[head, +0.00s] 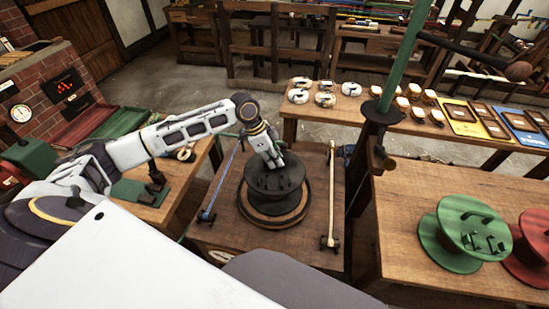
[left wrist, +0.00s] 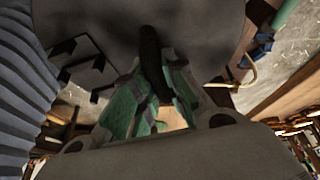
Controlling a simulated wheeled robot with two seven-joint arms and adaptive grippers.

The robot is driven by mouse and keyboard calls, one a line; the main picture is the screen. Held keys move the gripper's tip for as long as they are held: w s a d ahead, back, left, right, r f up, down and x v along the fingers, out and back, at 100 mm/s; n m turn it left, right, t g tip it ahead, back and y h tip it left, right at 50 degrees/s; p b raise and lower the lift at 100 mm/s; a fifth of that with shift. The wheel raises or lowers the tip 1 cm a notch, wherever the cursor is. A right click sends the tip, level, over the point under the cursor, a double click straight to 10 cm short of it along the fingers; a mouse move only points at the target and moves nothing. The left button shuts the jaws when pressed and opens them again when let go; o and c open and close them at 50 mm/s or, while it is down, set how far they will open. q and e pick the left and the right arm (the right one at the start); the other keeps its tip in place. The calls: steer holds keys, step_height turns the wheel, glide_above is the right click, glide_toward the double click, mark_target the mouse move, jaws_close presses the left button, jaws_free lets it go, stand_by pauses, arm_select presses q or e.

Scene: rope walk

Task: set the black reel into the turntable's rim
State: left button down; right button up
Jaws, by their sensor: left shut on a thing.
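The black reel (head: 272,196) stands upright over the round wooden turntable (head: 262,221) on the middle bench. The turntable's rim shows around the reel's lower edge. I cannot tell whether the reel rests inside the rim or hangs just above it. My left gripper (head: 277,166) points down at the reel's top and is shut on its handle. In the left wrist view, the black handle (left wrist: 152,60) lies between the green-padded fingers (left wrist: 150,105), and the dark flange fills the area behind. My right gripper is not in view.
A green reel (head: 465,233) and red reel (head: 532,250) stand on the right bench.

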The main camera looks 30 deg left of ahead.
arm_select(q)
steer(key=shift+f, duration=0.1)
stand_by(0.7)
steer(key=c, duration=1.4)
jaws_free()
steer(key=shift+o, duration=0.2)
steer(key=shift+f, duration=0.1)
